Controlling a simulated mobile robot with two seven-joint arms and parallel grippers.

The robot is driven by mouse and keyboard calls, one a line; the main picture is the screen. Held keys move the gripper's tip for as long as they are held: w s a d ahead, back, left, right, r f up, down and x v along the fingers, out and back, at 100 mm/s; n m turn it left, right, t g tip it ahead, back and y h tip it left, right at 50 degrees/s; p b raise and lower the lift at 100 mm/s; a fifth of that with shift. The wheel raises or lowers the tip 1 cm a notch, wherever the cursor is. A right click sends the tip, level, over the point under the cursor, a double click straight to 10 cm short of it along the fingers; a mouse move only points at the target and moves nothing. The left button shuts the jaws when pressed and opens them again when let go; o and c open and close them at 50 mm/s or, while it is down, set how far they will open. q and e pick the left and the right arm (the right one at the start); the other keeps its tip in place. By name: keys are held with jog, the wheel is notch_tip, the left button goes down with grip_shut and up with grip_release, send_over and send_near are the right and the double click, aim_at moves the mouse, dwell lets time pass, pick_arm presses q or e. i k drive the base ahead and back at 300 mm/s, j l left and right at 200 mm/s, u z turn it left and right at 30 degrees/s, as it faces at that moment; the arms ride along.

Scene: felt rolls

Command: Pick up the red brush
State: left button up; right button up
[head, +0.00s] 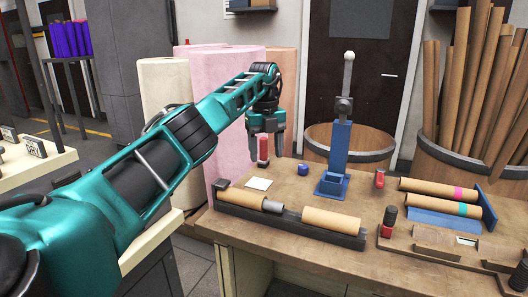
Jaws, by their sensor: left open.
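My left gripper (266,154) is open, with its fingers pointing down over the back left of the wooden table. An upright red object (264,148), possibly the red brush, shows between the two fingers, standing near the table's left back edge. I cannot tell whether the fingers touch it. Its top is partly hidden by the gripper. Two other red items stand on the table: a small one (379,179) right of the blue stand, and a red one with a dark top (388,221) at the front right. My right gripper is not in view.
A blue stand (340,150) with a tall post rises mid-table. A dark rack (290,224) with brown rolls lies along the front left. A small blue item (303,169) and a white square (258,184) lie near the gripper. More rolls (438,189) lie at right.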

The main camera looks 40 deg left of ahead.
aim_at(263, 163)
jog(key=i+j, duration=0.7)
jog(key=j, duration=0.2)
